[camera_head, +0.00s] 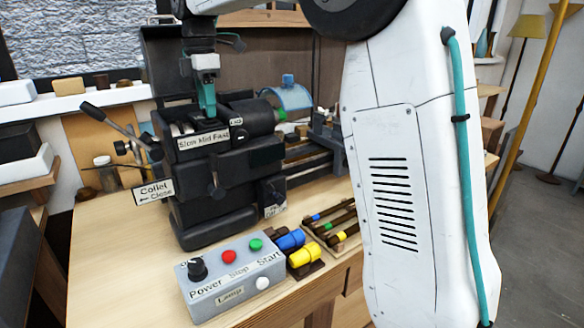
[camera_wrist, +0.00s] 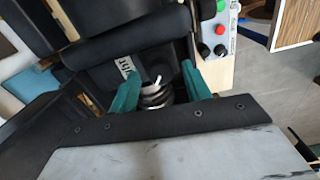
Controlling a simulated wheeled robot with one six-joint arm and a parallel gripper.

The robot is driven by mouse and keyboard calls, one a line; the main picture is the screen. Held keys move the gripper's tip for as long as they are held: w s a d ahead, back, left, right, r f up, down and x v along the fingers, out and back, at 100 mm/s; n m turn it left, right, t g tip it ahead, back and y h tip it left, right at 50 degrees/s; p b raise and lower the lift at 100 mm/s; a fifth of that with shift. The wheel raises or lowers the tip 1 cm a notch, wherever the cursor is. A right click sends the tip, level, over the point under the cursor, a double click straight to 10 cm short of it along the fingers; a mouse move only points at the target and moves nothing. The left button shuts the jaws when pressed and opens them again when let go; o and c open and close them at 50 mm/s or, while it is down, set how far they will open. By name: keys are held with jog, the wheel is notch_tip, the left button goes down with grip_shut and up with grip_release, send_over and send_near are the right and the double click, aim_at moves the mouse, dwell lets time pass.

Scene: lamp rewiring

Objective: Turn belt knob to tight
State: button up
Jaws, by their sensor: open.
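My gripper (camera_head: 208,104) points down over the top of the dark lathe (camera_head: 215,165), behind the label reading "Slow Mid Fast". The wrist view shows its two teal fingers (camera_wrist: 160,84) apart, one on each side of a dark round knob (camera_wrist: 152,99) with a white pointer mark. I cannot tell whether the fingers touch the knob. A white label (camera_wrist: 126,67) with partly cut-off lettering lies beside the knob, up and left of it. The knob is hidden in the head view.
A grey control box (camera_head: 230,283) with a black knob and coloured buttons stands at the table's (camera_head: 105,260) front. Blue and yellow cylinders (camera_head: 298,247) lie beside it. A lever with a "Collet Close" sign (camera_head: 153,190) sticks out left. My white arm covers the right side.

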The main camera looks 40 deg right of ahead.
jog(key=n, duration=0.5)
jog(key=shift+n, duration=0.4)
jog(key=r, duration=0.8)
jog(key=shift+s, duration=0.2)
jog(key=s+d+f+m, duration=0.1)
jog(key=s+f+m, duration=0.3)
jog(key=s, duration=0.6)
jog(key=s+d+f+m, duration=0.1)
jog(key=s+f+m, duration=0.4)
jog(key=s+m, duration=0.3)
jog(key=s+f+m+t, duration=0.1)
jog(key=s+f+m, duration=0.3)
jog(key=s, duration=0.7)
jog(key=shift+s+d+f+m, duration=0.2)
jog(key=shift+s+d+m, duration=0.15)
jog(key=shift+m, duration=0.55)
jog(key=shift+w, duration=0.1)
